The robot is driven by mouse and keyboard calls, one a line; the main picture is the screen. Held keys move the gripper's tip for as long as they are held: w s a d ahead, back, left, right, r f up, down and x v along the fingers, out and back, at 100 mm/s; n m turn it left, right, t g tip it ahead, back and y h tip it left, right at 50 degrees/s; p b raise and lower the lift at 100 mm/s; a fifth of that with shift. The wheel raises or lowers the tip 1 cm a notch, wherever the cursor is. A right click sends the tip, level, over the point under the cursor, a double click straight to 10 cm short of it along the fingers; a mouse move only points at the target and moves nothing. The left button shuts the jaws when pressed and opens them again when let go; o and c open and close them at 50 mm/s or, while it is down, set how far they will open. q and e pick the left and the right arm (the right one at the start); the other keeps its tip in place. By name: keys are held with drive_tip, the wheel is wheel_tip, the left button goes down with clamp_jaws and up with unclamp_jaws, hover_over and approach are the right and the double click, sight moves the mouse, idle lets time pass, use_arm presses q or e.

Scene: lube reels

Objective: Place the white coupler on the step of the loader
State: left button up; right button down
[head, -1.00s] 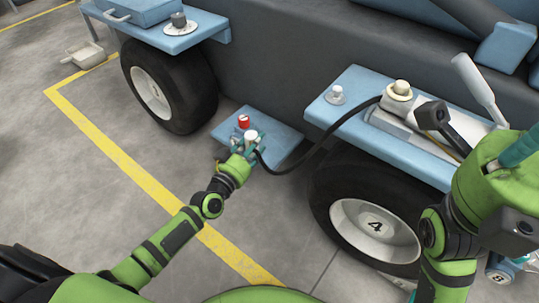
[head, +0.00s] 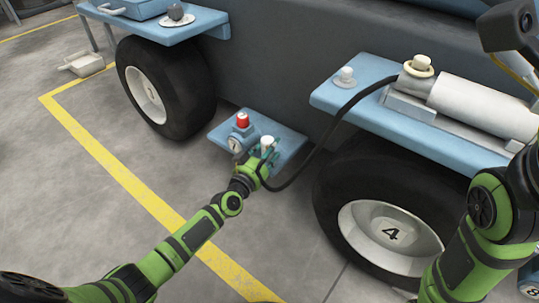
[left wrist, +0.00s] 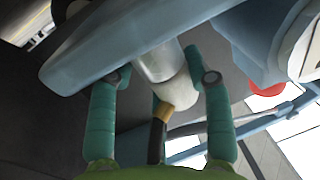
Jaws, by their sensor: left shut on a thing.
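The white coupler (head: 267,142) is upright in my left gripper (head: 264,155), with its black hose (head: 318,150) trailing from it. The gripper is shut on it over the low blue step (head: 287,130) between the wheels. In the left wrist view the coupler (left wrist: 165,75) sits between the two teal fingers (left wrist: 158,85), close to a blue plate edge (left wrist: 110,60). I cannot tell whether the coupler touches the step. My right arm's upper links show at the right, but its gripper is out of frame.
A blue-grey unit with a gauge and red cap (head: 242,119) stands on the step, just left of the coupler. Another wheel (head: 150,92) is to the left.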

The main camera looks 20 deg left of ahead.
use_arm(q)
drive_tip(key=shift+r, duration=0.15)
drive_tip(key=o, duration=0.9)
drive_tip(key=shift+f, duration=0.25)
drive_tip(key=shift+c, duration=0.2)
drive_tip(key=shift+o, duration=0.6)
